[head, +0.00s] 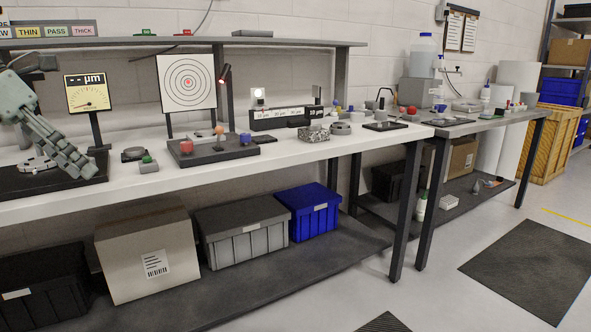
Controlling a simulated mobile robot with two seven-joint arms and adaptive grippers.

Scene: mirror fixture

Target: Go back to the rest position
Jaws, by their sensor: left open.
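My left gripper (77,163) comes in from the left edge of the head view, grey-green, slanting down over the black base plate at the left end of the white bench. It is open, and nothing shows between its fingers. A silver ring-like part (38,164) lies on that plate just left of the fingers; whether they touch the plate is hard to tell. My right gripper is not in the view.
The white workbench (300,165) holds a dial gauge (88,93), a target board (187,82), a dark fixture with coloured knobs (213,151) and a green button (147,161). Bins and a carton (148,250) fill the lower shelf.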

